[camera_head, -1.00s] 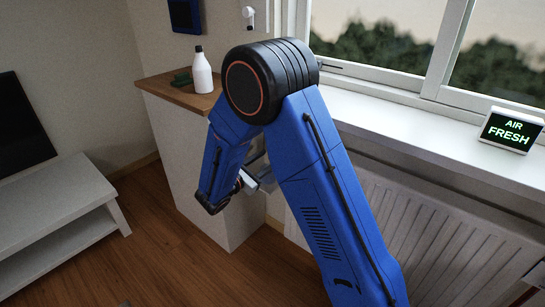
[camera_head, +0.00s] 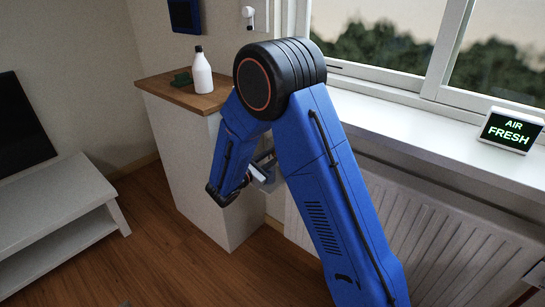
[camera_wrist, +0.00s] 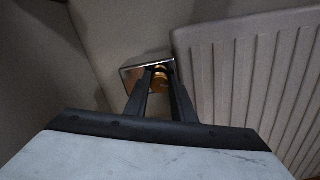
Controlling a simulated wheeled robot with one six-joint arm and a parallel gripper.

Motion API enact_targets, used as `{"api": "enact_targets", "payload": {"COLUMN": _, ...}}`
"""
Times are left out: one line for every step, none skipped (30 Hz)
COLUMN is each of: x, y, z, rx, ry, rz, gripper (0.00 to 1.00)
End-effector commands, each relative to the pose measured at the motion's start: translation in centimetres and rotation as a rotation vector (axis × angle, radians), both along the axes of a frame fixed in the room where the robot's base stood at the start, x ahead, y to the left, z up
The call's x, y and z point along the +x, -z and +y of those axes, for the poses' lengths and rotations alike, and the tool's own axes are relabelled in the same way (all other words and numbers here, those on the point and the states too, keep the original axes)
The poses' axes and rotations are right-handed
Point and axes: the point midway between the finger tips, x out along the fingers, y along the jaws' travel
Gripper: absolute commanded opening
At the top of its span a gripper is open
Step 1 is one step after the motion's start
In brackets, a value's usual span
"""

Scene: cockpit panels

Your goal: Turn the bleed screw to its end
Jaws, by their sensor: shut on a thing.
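The bleed screw (camera_wrist: 161,84) is a small brass-coloured round piece in the wrist view. It sits in front of a shiny metal plate (camera_wrist: 135,72) beside the radiator's left end. My gripper (camera_wrist: 160,76) reaches it with two dark fingers, one on each side, and is shut on it. The screw's far side and its slot, if it has one, cannot be made out. In the head view my blue arm hides the screw, and only a grey bit of my wrist shows behind the arm.
The white ribbed radiator (camera_head: 430,225) stands under the window sill (camera_head: 400,120), right of the arm. A cabinet with a wooden top (camera_head: 160,90) holds a white bottle (camera_head: 202,74). A sign reading AIR FRESH (camera_head: 511,130) stands on the sill. A low white bench (camera_head: 60,215) is at left.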

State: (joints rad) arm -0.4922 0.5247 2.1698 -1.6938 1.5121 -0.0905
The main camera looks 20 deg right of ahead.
Motion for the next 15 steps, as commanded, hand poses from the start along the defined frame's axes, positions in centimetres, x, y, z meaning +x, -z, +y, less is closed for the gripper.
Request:
{"api": "enact_targets", "payload": {"x": -0.02, "y": 0.01, "z": 0.0, "rx": 0.006, "ry": 0.0, "rz": -0.008, "gripper": 0.0}}
{"api": "enact_targets", "payload": {"x": -0.02, "y": 0.01, "z": 0.0, "rx": 0.012, "ry": 0.0, "rz": -0.016, "gripper": 0.0}}
{"api": "enact_targets", "payload": {"x": -0.03, "y": 0.01, "z": -0.01, "rx": 0.024, "ry": 0.0, "rz": -0.033, "gripper": 0.0}}
{"api": "enact_targets", "payload": {"x": -0.04, "y": 0.01, "z": -0.01, "rx": 0.035, "ry": 0.0, "rz": -0.048, "gripper": 0.0}}
{"api": "enact_targets", "payload": {"x": -0.04, "y": 0.01, "z": -0.01, "rx": 0.046, "ry": 0.0, "rz": -0.063, "gripper": 0.0}}
{"api": "enact_targets", "payload": {"x": -0.05, "y": 0.02, "z": -0.01, "rx": 0.061, "ry": 0.0, "rz": -0.083, "gripper": 0.0}}
{"api": "enact_targets", "payload": {"x": -0.06, "y": 0.02, "z": -0.02, "rx": 0.071, "ry": 0.0, "rz": -0.097, "gripper": 0.0}}
{"api": "enact_targets", "payload": {"x": -0.06, "y": 0.02, "z": -0.02, "rx": 0.081, "ry": 0.0, "rz": -0.111, "gripper": 0.0}}
{"api": "enact_targets", "payload": {"x": -0.06, "y": 0.03, "z": -0.02, "rx": 0.091, "ry": 0.0, "rz": -0.125, "gripper": 0.0}}
{"api": "enact_targets", "payload": {"x": -0.06, "y": 0.02, "z": -0.02, "rx": 0.098, "ry": 0.0, "rz": -0.134, "gripper": 0.0}}
{"api": "enact_targets", "payload": {"x": -0.06, "y": 0.02, "z": -0.02, "rx": 0.102, "ry": 0.0, "rz": -0.141, "gripper": 0.0}}
{"api": "enact_targets", "payload": {"x": -0.08, "y": 0.04, "z": -0.02, "rx": 0.106, "ry": 0.0, "rz": -0.146, "gripper": 0.0}}
{"api": "enact_targets", "payload": {"x": -0.08, "y": 0.04, "z": -0.02, "rx": 0.109, "ry": 0.0, "rz": -0.15, "gripper": 0.01}}
{"api": "enact_targets", "payload": {"x": -0.08, "y": 0.04, "z": -0.02, "rx": 0.11, "ry": 0.0, "rz": -0.151, "gripper": 0.01}}
{"api": "enact_targets", "payload": {"x": -0.08, "y": 0.04, "z": -0.02, "rx": 0.111, "ry": 0.0, "rz": -0.152, "gripper": 0.01}}
